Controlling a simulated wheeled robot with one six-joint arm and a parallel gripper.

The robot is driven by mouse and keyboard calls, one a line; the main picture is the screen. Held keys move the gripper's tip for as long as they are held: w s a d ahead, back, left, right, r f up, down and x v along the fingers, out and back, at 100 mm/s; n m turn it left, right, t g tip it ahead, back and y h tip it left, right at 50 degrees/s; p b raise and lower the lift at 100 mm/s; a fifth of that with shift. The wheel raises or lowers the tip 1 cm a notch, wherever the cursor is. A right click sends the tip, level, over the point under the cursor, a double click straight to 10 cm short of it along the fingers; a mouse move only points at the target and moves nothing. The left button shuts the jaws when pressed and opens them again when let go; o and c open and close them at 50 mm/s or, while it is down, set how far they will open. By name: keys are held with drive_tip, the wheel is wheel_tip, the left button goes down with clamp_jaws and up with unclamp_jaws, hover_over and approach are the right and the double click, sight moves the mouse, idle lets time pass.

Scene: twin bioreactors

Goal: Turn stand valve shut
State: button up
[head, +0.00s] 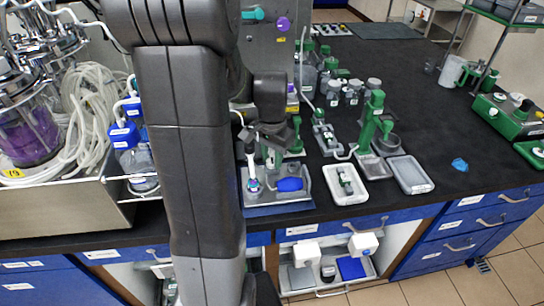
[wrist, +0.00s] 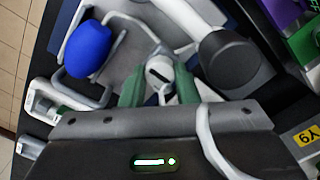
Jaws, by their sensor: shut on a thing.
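My gripper (head: 268,156) points down over the grey tray (head: 305,197) near the bench's front edge in the head view. In the wrist view two green fingers of my gripper (wrist: 160,88) stand on either side of a small white and grey part with a dark slot, which looks like the stand valve (wrist: 160,70). The gripper is shut on it. The valve is hidden behind the gripper in the head view. A blue bulb (head: 289,184) lies in the tray to the right; it also shows in the wrist view (wrist: 88,48). White tubing (wrist: 205,125) passes close to the gripper.
A small bottle (head: 253,185) stands at the tray's left. A white tray (head: 350,183) and green stand (head: 374,122) are to the right. A steel bin with coiled tubing (head: 92,105) is at left. The bench at far right has clear room around a blue scrap (head: 459,164).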

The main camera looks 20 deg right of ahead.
sight(272, 160)
drive_tip(key=o, duration=1)
wheel_tip(272, 160, up, 14)
drive_tip(key=shift+f+p, duration=0.1)
drive_tip(key=shift+p, duration=0.25)
wheel_tip(272, 160, down, 14)
drive_tip(key=shift+r+b, duration=0.1)
drive_tip(key=shift+b, duration=0.25)
idle(0.3)
